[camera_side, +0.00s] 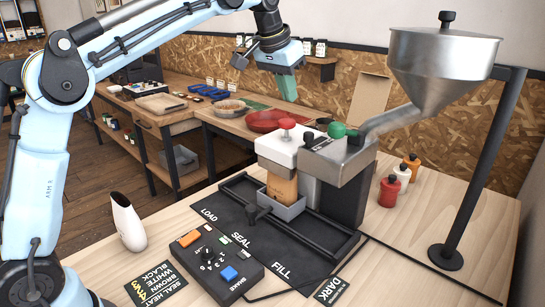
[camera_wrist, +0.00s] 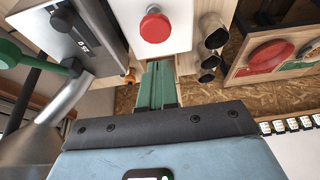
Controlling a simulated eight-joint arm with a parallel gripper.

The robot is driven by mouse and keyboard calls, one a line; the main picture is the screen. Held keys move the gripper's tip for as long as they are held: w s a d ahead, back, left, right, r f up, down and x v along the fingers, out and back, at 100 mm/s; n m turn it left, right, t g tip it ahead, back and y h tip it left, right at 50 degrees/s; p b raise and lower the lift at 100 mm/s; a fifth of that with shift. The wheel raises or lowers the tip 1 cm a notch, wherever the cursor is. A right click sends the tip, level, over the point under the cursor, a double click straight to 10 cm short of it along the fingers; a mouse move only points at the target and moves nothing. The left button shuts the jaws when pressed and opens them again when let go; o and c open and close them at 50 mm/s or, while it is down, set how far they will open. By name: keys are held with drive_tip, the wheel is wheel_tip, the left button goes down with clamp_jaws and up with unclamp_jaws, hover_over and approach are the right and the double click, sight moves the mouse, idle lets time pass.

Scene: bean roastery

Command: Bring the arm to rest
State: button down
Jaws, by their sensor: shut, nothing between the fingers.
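My gripper (camera_side: 287,88) is at the end of my light-blue arm, raised in the air above and behind the white and steel sealing machine (camera_side: 283,147). Its green fingers are shut with nothing between them. In the wrist view the shut green fingers (camera_wrist: 157,88) point up the picture, below the white machine top with its red knob (camera_wrist: 154,26). No contact between my gripper and the machine shows in the side view.
A steel hopper (camera_side: 440,60) on a black post stands at the right. A brown bag (camera_side: 282,189) sits in a grey holder under the machine. A control box (camera_side: 215,262) and a white scoop-like object (camera_side: 129,222) are in front.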

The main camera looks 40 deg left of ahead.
drive_tip(key=s+f+t, duration=0.1)
drive_tip(key=s+f, duration=0.7)
drive_tip(key=s, duration=0.4)
drive_tip(key=s+d+f+t, duration=0.1)
drive_tip(key=s+f, duration=0.7)
drive_tip(key=s, duration=0.3)
drive_tip(key=shift+s+f+t, duration=0.3)
drive_tip(key=shift+s+f, duration=0.05)
